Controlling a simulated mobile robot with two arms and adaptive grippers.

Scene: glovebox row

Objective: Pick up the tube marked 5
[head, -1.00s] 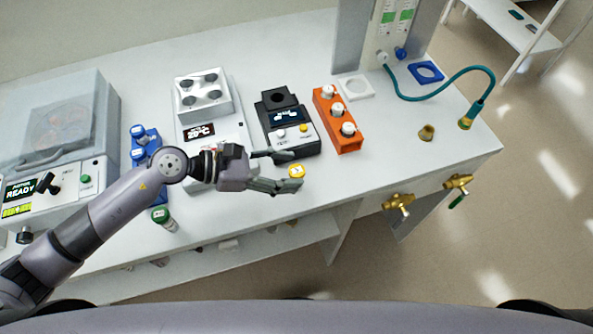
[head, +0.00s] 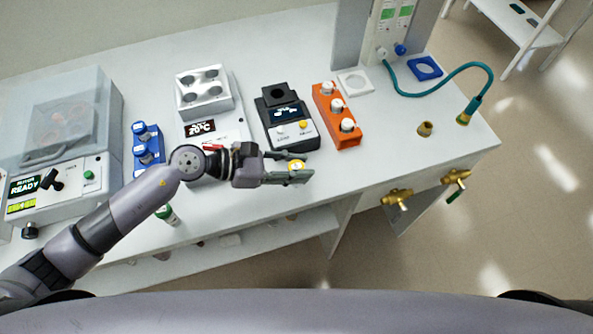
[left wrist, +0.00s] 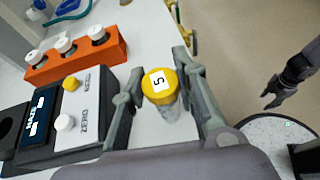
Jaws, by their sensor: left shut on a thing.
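The tube marked 5 has a yellow cap (left wrist: 160,84) with a white label reading 5, and a clear body below it. In the left wrist view it stands between the two fingers of my left gripper (left wrist: 163,98), which is shut on it. In the head view the left gripper (head: 298,171) is at the bench's front edge, with the yellow cap (head: 297,165) between its fingers; the tube's lower part is hidden there. My right gripper (left wrist: 271,97) shows small at the right of the left wrist view, its fingers apart and empty.
A black device (head: 287,125) with a display stands just behind the gripper. An orange rack (head: 323,102) with white-capped tubes is to its right. A blue rack (head: 140,128) and a green-capped tube (head: 167,213) are at left.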

